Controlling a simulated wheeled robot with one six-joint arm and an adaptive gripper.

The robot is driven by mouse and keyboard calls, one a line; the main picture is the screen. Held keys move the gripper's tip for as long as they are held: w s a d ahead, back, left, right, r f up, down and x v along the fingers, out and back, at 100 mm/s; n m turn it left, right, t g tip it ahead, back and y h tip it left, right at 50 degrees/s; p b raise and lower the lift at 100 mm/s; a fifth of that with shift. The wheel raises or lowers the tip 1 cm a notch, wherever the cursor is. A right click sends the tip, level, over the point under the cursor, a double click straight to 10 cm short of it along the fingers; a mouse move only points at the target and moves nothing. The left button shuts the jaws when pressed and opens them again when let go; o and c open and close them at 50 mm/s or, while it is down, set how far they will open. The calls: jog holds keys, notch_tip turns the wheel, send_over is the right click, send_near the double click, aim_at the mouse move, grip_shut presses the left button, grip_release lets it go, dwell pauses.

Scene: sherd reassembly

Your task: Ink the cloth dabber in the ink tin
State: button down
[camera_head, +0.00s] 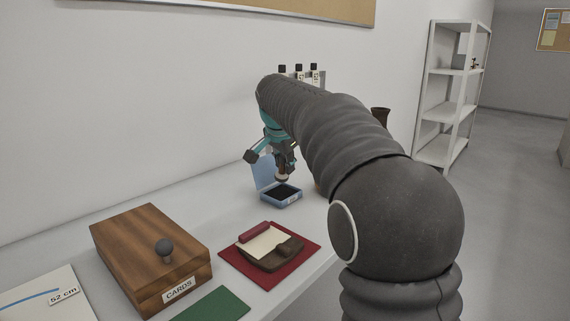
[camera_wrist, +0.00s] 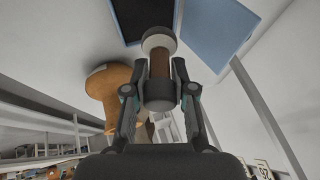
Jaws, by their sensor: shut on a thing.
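My gripper (camera_head: 282,165) is shut on the cloth dabber (camera_head: 282,178), which points down over the ink tin. In the wrist view my gripper (camera_wrist: 158,75) grips the dabber's brown handle (camera_wrist: 159,64), and its pale round cloth head (camera_wrist: 158,39) points towards the tin. The ink tin (camera_head: 281,199) is a small blue box with a black pad inside and its blue lid (camera_head: 264,171) standing open at the back. In the wrist view the black pad (camera_wrist: 142,16) and lid (camera_wrist: 218,30) show at the top. I cannot tell whether the dabber's head touches the pad.
A wooden cards box (camera_head: 150,255) with a dark knob stands at the front left. A red mat (camera_head: 305,262) bears a brown blotter-like thing and a red bar. A green mat (camera_head: 214,306) lies in front. A tan, flared wooden thing (camera_wrist: 108,85) stands close beside the dabber.

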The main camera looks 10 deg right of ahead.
jog(key=shift+r+p, duration=0.4)
jog(key=shift+r, duration=1.35)
